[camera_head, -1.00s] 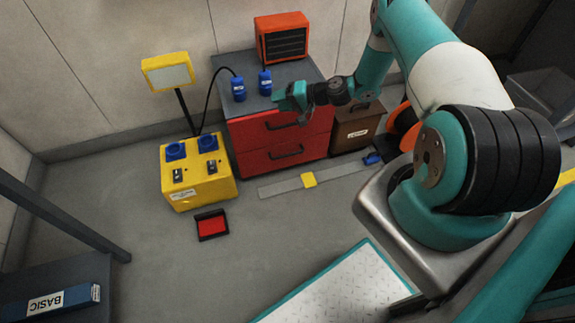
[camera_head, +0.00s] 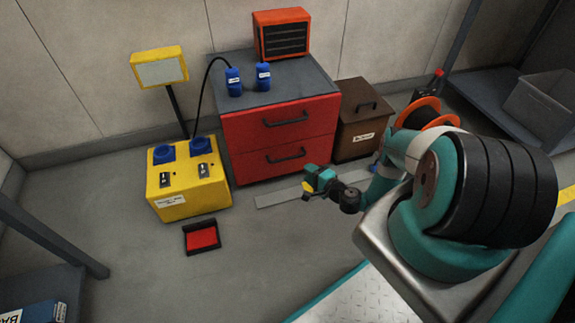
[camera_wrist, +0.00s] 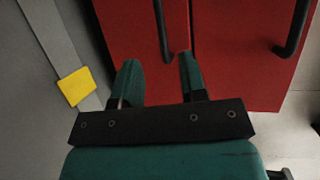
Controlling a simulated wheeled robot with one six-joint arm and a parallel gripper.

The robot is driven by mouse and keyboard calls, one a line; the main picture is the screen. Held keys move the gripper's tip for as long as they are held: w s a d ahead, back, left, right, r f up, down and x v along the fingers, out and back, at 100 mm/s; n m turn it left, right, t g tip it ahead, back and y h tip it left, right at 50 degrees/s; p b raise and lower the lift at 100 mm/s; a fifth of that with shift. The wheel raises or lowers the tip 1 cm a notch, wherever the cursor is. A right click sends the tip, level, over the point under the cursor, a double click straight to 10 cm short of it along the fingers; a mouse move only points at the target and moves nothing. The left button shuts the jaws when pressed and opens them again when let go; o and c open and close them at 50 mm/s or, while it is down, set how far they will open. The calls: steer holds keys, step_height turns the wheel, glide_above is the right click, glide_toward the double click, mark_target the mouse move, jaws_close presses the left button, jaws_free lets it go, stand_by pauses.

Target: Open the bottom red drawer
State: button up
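A red two-drawer cabinet stands against the back wall, both drawers shut. The bottom red drawer (camera_head: 262,168) has a black bar handle (camera_head: 287,156). My gripper (camera_head: 307,187) is low in front of the cabinet, right of and below that handle in the head view. In the wrist view my gripper (camera_wrist: 158,62) is open and empty, its two teal fingers apart. The bottom drawer's handle (camera_wrist: 162,28) appears sideways there, its near end in line with the finger gap. No contact can be seen. The upper drawer's handle (camera_wrist: 295,32) lies further right.
A yellow box (camera_head: 188,190) with blue sockets stands left of the cabinet, a small red tray (camera_head: 202,236) before it. A brown bin (camera_head: 360,128) stands on the right. A grey floor strip (camera_head: 275,198) with a yellow piece (camera_wrist: 76,87) runs before the drawers.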

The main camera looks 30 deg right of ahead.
mark_target(288, 159)
steer(key=b+x, duration=0.9)
steer(key=b, duration=0.9)
steer(key=shift+w+f, duration=0.2)
steer(key=shift+f, duration=0.1)
steer(key=shift+r+b+x, duration=0.15)
steer(key=shift+b+x, duration=0.25)
steer(key=shift+x, duration=0.3)
steer(key=shift+r+b+x, duration=0.15)
steer(key=shift+b+x, duration=0.25)
steer(key=shift+x, duration=0.3)
jaws_close()
